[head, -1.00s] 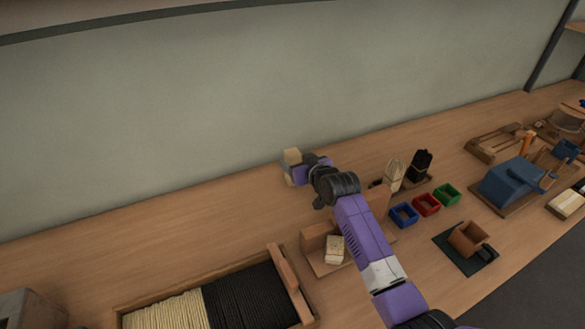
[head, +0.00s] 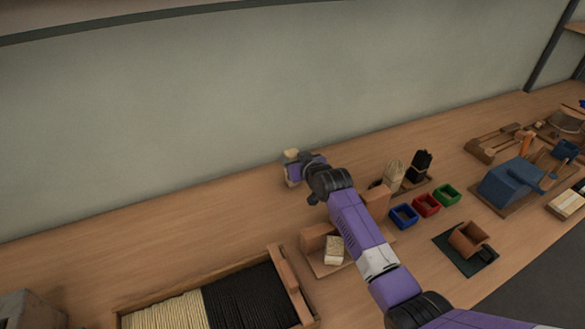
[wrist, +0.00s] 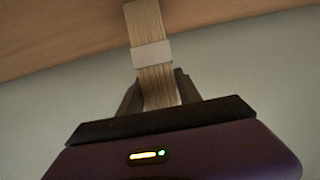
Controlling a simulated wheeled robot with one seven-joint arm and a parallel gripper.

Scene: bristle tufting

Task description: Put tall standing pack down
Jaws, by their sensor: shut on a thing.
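The tall pack is a pale bristle bundle with a light band around it. In the head view the pack (head: 291,155) stands roughly upright at the back of the bench, near the wall, partly hidden by my gripper (head: 296,170). In the wrist view the pack (wrist: 151,53) runs from between the dark fingers of my gripper (wrist: 157,90) towards the wooden bench top (wrist: 60,38). My gripper is shut on it. I cannot tell whether its lower end touches the wood.
The bench (head: 190,215) is clear left of the pack. To the right stand a pale bundle (head: 392,174) and a black bundle (head: 422,163), with small blue, red and green bins in front. A tray of pale and black bristles (head: 122,318) lies at the front.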

